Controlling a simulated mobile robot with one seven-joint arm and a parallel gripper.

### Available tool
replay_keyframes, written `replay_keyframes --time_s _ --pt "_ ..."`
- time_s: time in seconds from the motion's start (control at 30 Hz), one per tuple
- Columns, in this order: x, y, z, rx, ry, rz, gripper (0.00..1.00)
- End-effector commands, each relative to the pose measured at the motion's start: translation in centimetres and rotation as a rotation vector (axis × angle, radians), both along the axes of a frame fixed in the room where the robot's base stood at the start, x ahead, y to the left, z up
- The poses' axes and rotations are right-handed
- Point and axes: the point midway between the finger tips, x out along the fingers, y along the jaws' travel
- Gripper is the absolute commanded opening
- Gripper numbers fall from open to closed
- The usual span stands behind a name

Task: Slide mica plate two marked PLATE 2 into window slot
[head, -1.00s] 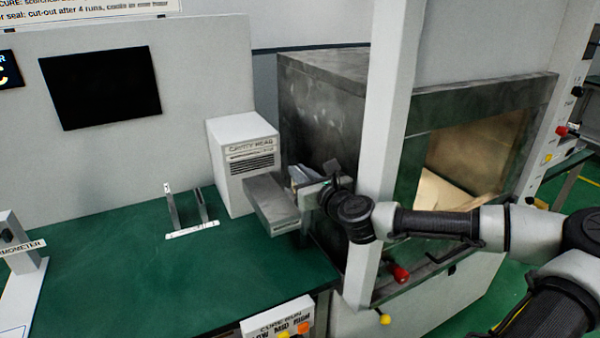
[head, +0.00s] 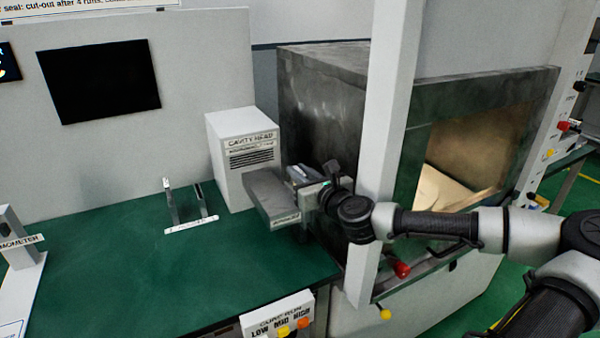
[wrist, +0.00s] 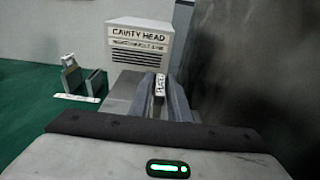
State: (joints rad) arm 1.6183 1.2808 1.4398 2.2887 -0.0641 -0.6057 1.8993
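The plate (wrist: 160,86), a thin upright strip with a white lettered label, shows edge-on between my gripper's two grey fingers in the wrist view. The label looks like PLATE; its number is too small to read. My gripper (wrist: 167,98) is closed around it. In the head view my gripper (head: 303,174) is at the right side of the grey block (head: 268,196) in front of the white box marked CAVITY HEAD (head: 245,158). The window slot cannot be made out; my gripper and the block hide that area. I cannot tell whether the plate is in it.
A small rack (head: 190,225) with two uprights stands on the green bench (head: 130,270) left of the block. The dark metal oven cabinet (head: 320,115) and a white post (head: 390,110) stand close to my arm. The bench front is mostly clear.

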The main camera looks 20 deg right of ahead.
Motion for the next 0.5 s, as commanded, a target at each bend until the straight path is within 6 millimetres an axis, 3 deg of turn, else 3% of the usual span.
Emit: replay_keyframes --time_s 0.1,0.37,0.5 --pt "0.0 0.0 0.0 0.0 0.0 0.0 0.33" --pt "0.0 0.0 0.1 0.0 0.0 0.0 0.33" --pt "0.0 -0.1 1.5 -0.002 0.0 -0.001 0.33"
